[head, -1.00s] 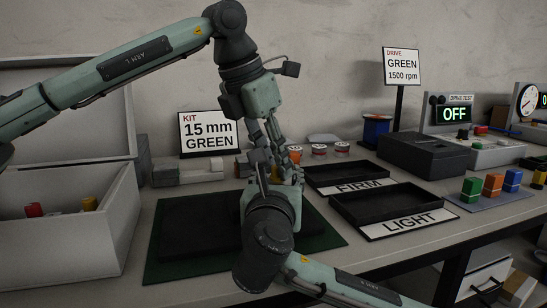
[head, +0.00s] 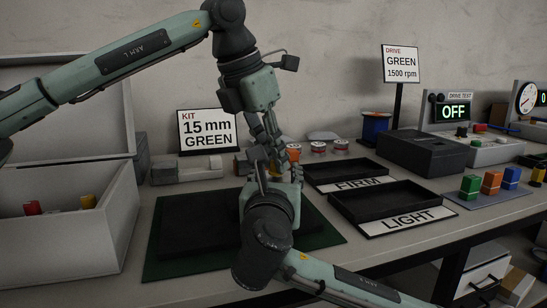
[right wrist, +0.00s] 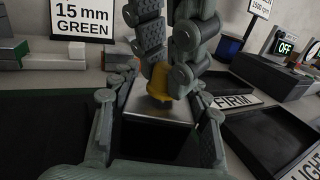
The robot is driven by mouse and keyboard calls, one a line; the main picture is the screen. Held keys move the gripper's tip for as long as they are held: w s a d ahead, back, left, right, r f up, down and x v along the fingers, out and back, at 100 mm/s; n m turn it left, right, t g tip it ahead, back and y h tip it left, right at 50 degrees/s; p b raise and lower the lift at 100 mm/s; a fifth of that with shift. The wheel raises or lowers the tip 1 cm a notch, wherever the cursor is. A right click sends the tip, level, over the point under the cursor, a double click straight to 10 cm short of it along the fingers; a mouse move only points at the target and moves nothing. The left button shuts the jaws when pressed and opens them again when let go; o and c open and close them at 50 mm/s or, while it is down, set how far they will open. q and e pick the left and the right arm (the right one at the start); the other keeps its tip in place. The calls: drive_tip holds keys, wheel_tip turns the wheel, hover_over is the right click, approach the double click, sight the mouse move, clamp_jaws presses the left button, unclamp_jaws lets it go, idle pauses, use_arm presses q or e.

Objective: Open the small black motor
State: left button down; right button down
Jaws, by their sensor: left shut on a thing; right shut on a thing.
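The small black motor (right wrist: 150,142) is a black box with a silver top plate (right wrist: 160,109), seen in the right wrist view. My right gripper (right wrist: 155,128) has a finger on each side of the box and is shut on it; its head view shows it (head: 270,178) above the dark mat. My left gripper (head: 277,160) comes down from above and is shut on a yellow piece (right wrist: 158,84) just over the silver plate. I cannot tell whether the yellow piece touches the plate. In the head view the grippers mostly hide the motor.
A black pad on a green mat (head: 168,262) lies below the grippers. Black trays marked FIRM (head: 345,173) and LIGHT (head: 375,208) stand to the right. An open grey crate (head: 70,250) is at left. A KIT sign (head: 208,131) reads 15 mm GREEN. The drive test panel shows OFF (head: 453,112).

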sight(273, 161)
use_arm(q)
drive_tip(key=shift+r, duration=0.9)
drive_tip(key=shift+r, duration=2)
use_arm(e)
drive_tip(key=c, duration=0.7)
unclamp_jaws()
drive_tip(key=s, duration=0.8)
drive_tip(key=s+a, duration=0.1)
drive_tip(key=s, duration=0.3)
